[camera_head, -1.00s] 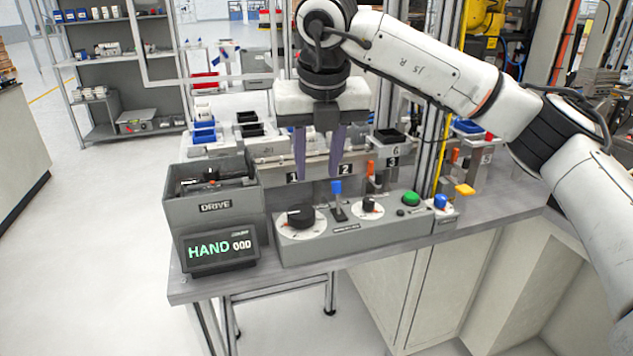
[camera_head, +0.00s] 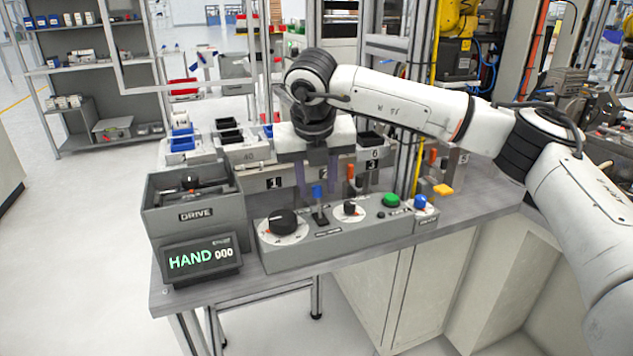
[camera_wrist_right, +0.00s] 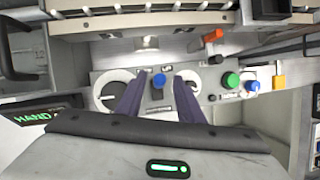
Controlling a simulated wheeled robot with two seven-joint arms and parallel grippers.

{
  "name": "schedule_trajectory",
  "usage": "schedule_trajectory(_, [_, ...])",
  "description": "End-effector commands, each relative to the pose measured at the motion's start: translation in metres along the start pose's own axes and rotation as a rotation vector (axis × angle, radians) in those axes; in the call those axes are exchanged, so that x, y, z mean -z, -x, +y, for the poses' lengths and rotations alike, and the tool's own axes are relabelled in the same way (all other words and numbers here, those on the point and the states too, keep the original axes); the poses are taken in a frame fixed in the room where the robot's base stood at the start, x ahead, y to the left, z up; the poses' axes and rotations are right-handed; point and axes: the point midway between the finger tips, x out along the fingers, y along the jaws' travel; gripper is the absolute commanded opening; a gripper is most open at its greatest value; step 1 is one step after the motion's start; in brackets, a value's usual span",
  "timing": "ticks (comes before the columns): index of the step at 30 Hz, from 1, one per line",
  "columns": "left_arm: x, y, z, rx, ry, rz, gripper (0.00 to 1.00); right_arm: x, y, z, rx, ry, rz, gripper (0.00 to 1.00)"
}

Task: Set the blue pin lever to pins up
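The blue pin lever (camera_head: 318,192) stands on the grey control panel (camera_head: 340,240), between a large black dial on its left and a small black dial on its right. Its blue tip also shows in the right wrist view (camera_wrist_right: 159,80). My right gripper (camera_head: 318,188) is over the panel with its purple fingers pointing down. The fingers are apart, and the blue tip appears between them in both views. In the right wrist view the gripper (camera_wrist_right: 158,84) has clear gaps on both sides of the lever, with no visible contact. My left gripper is not in view.
A green button (camera_head: 391,200) and a blue button (camera_head: 421,201) are to the right. Numbered bins (camera_head: 275,182) and an orange handle (camera_head: 351,172) stand behind the panel.

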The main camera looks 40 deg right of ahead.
Motion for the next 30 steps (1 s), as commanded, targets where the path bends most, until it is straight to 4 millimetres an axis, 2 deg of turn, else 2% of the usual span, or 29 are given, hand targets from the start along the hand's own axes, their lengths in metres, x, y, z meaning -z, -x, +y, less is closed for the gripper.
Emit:
schedule_trajectory(6, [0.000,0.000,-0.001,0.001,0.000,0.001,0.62,0.000,-0.001,0.000,0.000,0.000,0.000,0.34])
schedule_trajectory(8, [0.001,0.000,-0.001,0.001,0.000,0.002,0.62,0.000,-0.001,0.000,0.000,0.000,0.000,0.25])
schedule_trajectory(12, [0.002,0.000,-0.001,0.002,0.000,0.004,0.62,0.000,0.000,0.000,0.000,0.000,0.000,0.02])
schedule_trajectory(13, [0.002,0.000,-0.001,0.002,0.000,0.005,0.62,0.000,0.000,0.000,0.000,0.000,0.000,0.00])
schedule_trajectory(22, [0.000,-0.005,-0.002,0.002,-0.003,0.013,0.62,-0.008,-0.009,0.003,-0.001,-0.003,-0.001,0.00])
schedule_trajectory(30, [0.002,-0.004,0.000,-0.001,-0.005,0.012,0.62,-0.014,-0.007,0.004,-0.004,-0.003,-0.008,0.00])
